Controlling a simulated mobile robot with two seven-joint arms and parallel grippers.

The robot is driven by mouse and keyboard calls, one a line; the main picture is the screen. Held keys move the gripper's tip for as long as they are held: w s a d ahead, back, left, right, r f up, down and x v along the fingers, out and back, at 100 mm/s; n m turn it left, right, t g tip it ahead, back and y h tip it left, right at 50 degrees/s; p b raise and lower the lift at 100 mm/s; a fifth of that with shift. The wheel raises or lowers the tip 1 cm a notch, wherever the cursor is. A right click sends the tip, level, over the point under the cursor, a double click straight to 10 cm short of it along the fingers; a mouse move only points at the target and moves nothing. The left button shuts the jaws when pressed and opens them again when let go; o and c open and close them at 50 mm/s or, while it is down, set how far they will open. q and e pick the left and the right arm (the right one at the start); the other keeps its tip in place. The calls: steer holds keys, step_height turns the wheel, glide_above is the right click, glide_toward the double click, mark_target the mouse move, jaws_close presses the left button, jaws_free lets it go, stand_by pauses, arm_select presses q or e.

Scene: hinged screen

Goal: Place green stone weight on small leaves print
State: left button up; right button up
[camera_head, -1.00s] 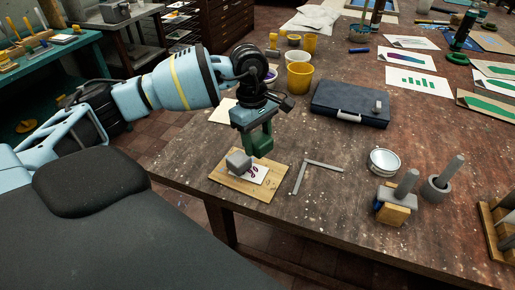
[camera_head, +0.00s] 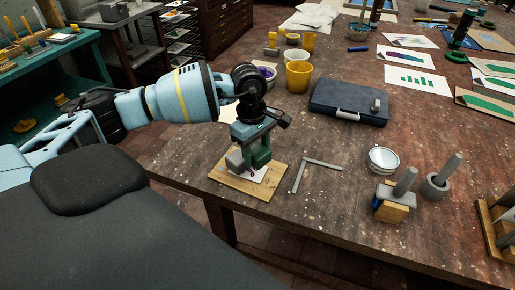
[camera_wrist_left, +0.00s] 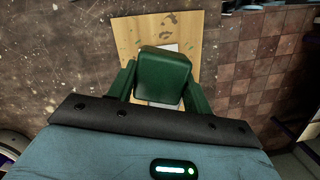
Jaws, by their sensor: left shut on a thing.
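The green stone weight (camera_head: 260,154) is held in my left gripper (camera_head: 256,150), low over the wooden board. It shows as a dark green block (camera_wrist_left: 163,75) between the fingers in the left wrist view, covering much of the paper below. A grey block (camera_head: 235,162) stands at the print's left side, close to the green weight. My right gripper is not in view.
The wooden board (camera_head: 268,191) lies near the table's front left edge. A grey metal square (camera_head: 300,176) is just right of it.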

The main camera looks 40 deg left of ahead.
mark_target(252, 146)
arm_select(q)
steer(key=o, duration=1.3)
steer(key=shift+r, duration=0.15)
steer(key=r, duration=0.4)
steer(key=a+r, duration=0.1)
steer(key=r, duration=0.7)
steer(key=shift+w+a+r, duration=0.15)
steer(key=shift+a+r, duration=0.15)
steer(key=shift+r, duration=0.05)
steer(key=shift+f, duration=0.1)
